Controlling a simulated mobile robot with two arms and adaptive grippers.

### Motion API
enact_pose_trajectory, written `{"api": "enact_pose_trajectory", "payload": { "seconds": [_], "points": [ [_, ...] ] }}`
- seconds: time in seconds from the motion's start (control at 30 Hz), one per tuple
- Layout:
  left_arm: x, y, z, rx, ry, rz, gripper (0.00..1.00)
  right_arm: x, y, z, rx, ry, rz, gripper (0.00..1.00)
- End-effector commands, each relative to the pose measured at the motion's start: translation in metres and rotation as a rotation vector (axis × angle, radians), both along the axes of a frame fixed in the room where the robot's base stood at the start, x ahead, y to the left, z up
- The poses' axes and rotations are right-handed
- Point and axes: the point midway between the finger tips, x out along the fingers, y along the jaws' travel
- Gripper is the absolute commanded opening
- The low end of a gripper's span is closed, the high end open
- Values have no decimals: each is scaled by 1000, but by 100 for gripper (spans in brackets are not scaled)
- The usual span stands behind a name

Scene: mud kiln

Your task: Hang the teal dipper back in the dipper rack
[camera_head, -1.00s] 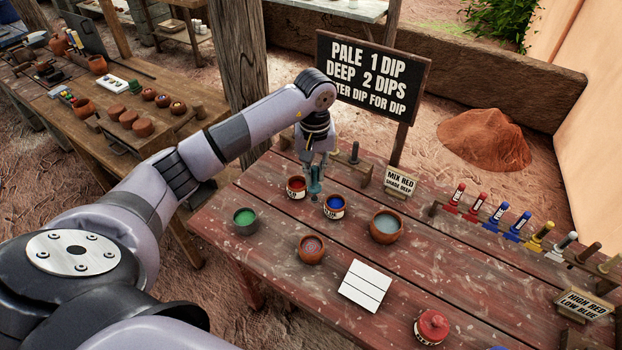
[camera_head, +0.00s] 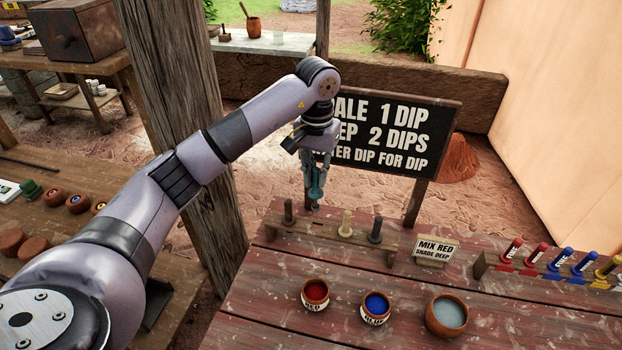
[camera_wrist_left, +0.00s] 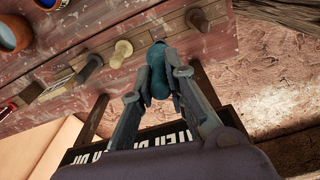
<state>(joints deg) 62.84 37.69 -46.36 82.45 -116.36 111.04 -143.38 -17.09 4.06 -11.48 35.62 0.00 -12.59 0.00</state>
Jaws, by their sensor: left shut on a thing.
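My left gripper (camera_head: 317,178) is shut on the teal dipper (camera_head: 315,204), which hangs roughly upright below the fingers. The dipper also shows between the fingers in the left wrist view (camera_wrist_left: 158,56). In the head view it appears just above the dipper rack (camera_head: 337,237), a low wooden bar near the table's back edge. The rack holds a brown dipper (camera_head: 288,213), a pale dipper (camera_head: 346,224) and a dark grey dipper (camera_head: 375,230). A gap lies between the brown and pale ones, close to the teal dipper. I cannot tell its exact height above the rack.
A black sign (camera_head: 395,135) on a post stands behind the rack. Red (camera_head: 315,292) and blue (camera_head: 376,305) pots and a water bowl (camera_head: 447,315) stand in front. A small sign (camera_head: 435,250) and a rack of coloured tools (camera_head: 555,262) are to the right.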

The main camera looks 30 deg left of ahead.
Motion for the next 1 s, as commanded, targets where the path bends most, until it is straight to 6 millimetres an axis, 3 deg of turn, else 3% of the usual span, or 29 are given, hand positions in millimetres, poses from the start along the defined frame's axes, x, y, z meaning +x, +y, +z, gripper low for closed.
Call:
{"api": "enact_pose_trajectory", "payload": {
  "seconds": [0.37, 0.6, 1.0],
  "points": [
    [0, -1, -28, -1, 2, -3, 0, -4, -16, -18, -20, 7, 0, 40],
    [0, -1, -53, 0, 1, -2, 0, -4, -15, -32, -18, 6, 2, 40],
    [0, 0, -58, 1, -1, -1, 0, -4, 0, -34, 1, 5, 2, 40]
  ]
}}
